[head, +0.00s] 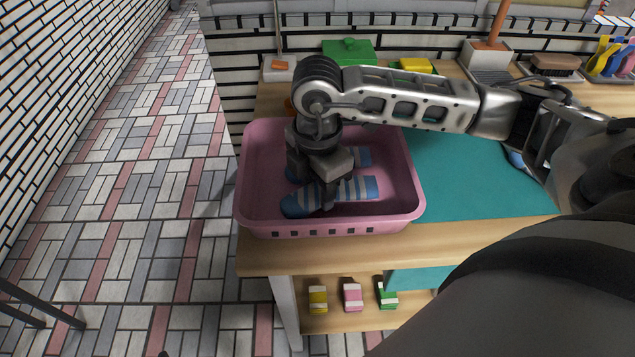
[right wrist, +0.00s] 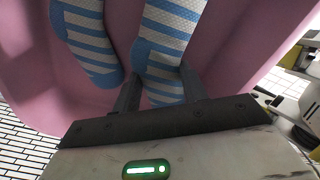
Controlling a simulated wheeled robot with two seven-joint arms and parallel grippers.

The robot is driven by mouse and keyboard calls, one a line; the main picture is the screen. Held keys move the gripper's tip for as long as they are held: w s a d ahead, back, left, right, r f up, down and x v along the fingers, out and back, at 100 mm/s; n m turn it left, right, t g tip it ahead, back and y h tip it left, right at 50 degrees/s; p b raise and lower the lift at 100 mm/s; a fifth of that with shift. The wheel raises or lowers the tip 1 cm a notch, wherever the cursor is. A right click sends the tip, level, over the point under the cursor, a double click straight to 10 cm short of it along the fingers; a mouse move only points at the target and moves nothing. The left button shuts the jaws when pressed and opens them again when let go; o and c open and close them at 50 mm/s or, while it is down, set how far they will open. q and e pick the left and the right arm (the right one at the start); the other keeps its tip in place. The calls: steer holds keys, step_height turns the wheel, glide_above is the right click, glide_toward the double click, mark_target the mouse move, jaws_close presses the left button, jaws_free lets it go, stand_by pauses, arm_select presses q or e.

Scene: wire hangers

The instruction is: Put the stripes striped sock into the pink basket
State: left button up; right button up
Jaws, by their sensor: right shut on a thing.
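The pink basket (head: 405,218) stands at the left end of the table. My right gripper (head: 328,200) reaches down inside it and is shut on a blue-and-white striped sock (head: 358,190). In the right wrist view this sock (right wrist: 165,45) passes between the two fingers (right wrist: 160,90). A second blue-and-white striped sock lies in the basket behind it, partly hidden by the gripper in the head view; it also shows at the left of the right wrist view (right wrist: 88,42). I cannot tell whether the held sock touches the basket floor. My left gripper is not in view.
A teal mat (head: 460,180) covers the table right of the basket. A small blue thing (head: 516,159) lies on it, partly behind my arm. A green box (head: 348,51) and a potted tool (head: 487,57) stand at the back. Several small packs (head: 352,297) sit on the lower shelf.

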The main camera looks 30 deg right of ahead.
mark_target(317, 190)
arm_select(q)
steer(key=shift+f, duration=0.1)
arm_select(e)
steer(key=shift+f, duration=0.4)
steer(key=o, duration=0.9)
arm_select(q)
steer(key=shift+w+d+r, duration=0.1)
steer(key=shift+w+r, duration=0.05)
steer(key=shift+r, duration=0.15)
arm_select(e)
steer(key=shift+o, duration=0.2)
steer(key=shift+r, duration=0.25)
arm_select(q)
steer(key=shift+p, duration=0.35)
arm_select(e)
step_height(317, 190, up, 13)
steer(key=shift+f, duration=0.15)
